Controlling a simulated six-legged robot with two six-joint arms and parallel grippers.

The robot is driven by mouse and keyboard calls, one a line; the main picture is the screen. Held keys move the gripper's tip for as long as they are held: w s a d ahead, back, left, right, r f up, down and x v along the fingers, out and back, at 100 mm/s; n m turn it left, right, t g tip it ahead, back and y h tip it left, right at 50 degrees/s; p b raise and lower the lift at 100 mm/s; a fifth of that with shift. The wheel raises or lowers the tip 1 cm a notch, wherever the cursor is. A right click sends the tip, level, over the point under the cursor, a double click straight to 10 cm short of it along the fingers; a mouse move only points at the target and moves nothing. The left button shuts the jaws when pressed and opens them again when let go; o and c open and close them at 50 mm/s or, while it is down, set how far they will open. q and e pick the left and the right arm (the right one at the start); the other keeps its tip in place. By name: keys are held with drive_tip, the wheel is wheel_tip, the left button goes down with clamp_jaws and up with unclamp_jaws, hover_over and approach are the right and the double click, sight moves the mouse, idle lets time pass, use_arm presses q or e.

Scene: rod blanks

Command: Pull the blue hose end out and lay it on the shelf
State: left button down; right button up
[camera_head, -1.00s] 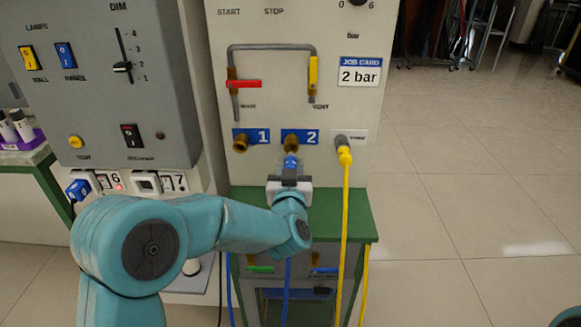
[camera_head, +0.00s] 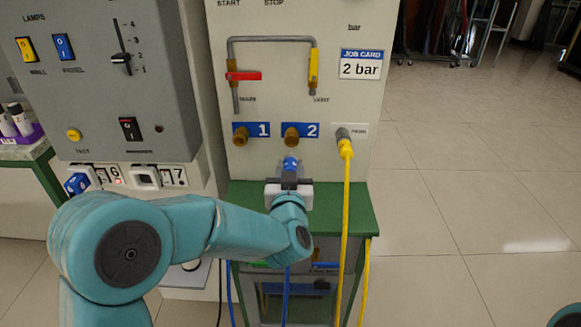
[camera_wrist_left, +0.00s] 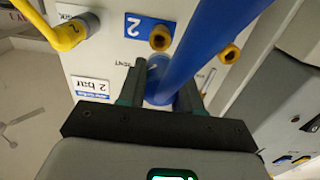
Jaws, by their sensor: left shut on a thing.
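The blue hose end (camera_head: 290,164) is apart from the brass port 2 (camera_head: 291,136), a little below and in front of it in the head view. My left gripper (camera_head: 290,180) is shut on the blue hose end, and the blue hose (camera_head: 286,292) hangs down below the gripper. In the left wrist view the blue hose (camera_wrist_left: 195,45) runs between the two fingers (camera_wrist_left: 160,88). The green shelf (camera_head: 340,208) lies below the ports, partly hidden by my left arm. My right gripper is not in view.
A yellow hose (camera_head: 345,200) is plugged into the park port (camera_head: 343,133) and hangs in front of the shelf's right part. Brass port 1 (camera_head: 240,136) is empty. A red-handled valve (camera_head: 243,76) is above the ports. A grey control box (camera_head: 105,80) stands left.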

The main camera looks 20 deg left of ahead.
use_arm(q)
drive_tip(key=v, duration=0.3)
drive_tip(key=shift+s+b, duration=0.1)
drive_tip(key=shift+b, duration=0.3)
drive_tip(key=shift+d, duration=0.1)
